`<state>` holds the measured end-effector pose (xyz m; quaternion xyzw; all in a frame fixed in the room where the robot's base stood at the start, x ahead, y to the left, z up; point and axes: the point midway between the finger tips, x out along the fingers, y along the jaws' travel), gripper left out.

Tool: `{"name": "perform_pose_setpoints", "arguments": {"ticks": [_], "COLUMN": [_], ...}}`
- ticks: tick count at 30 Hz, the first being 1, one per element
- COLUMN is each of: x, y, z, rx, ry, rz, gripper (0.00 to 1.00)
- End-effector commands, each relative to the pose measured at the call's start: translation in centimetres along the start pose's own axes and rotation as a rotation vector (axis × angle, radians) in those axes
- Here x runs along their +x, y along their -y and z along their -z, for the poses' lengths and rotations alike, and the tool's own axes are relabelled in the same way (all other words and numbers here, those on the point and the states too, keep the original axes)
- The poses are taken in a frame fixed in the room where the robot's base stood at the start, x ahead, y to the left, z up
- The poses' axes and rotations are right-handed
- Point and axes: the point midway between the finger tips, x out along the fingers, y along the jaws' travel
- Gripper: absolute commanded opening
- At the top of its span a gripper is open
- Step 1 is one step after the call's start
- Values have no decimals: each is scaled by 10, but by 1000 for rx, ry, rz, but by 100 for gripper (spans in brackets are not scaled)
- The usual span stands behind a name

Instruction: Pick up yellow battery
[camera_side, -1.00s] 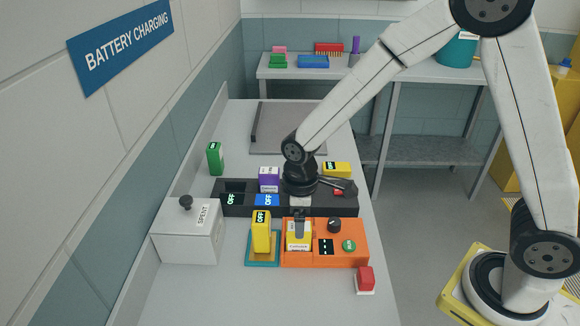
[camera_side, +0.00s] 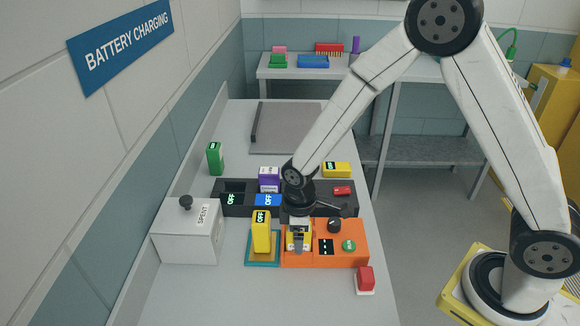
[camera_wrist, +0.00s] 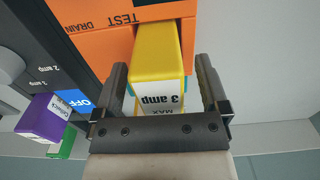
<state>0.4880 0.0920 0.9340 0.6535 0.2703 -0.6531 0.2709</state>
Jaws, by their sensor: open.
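Another yellow block (camera_side: 307,240) with a white label shows at the tester's left part, partly hidden by my gripper (camera_side: 299,238). In the wrist view a yellow battery (camera_wrist: 158,62) labelled "3 amp MAX" lies between my two open fingers, with a gap on each side. The orange tester (camera_wrist: 95,30) is beside it. I cannot tell for sure which of the two yellow blocks this is.
Another yellow block (camera_side: 336,169) lies behind the strip. A red button (camera_side: 365,278) is at front right.

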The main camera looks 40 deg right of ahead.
Motion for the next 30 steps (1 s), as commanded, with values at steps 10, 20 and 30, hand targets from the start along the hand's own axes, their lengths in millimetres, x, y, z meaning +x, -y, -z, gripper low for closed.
{"name": "perform_pose_setpoints", "arguments": {"ticks": [10, 20, 30], "x": [2, 2, 2], "y": [0, 0, 0], "z": [0, 0, 0], "rx": [0, 0, 0], "ry": [-1, 0, -1], "rz": [-1, 0, -1], "gripper": [94, 59, 0]}}
